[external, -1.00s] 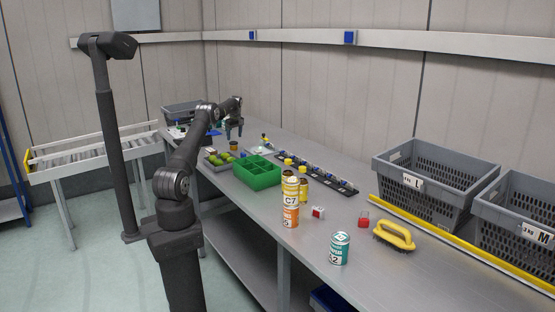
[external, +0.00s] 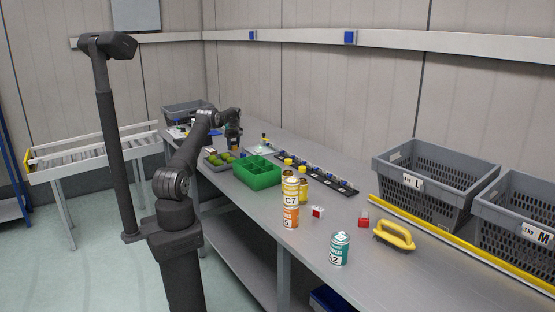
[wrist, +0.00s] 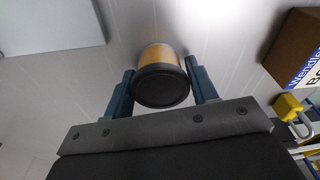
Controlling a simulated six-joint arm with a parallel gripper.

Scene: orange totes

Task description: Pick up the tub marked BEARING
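A small orange-yellow tub with a black lid (wrist: 160,86) stands between the two blue fingers of my gripper (wrist: 161,68) in the wrist view. The fingers are open on either side of it, with narrow gaps showing. Its marking does not show, so I cannot read whether it says BEARING. In the external view my gripper (external: 233,138) is low over the far part of the bench, and the orange tub (external: 234,148) is partly hidden beneath it.
A green divided box (external: 262,182) and a tray of green items (external: 214,163) stand nearer on the bench. In the wrist view a brown box (wrist: 300,45) is right of my gripper.

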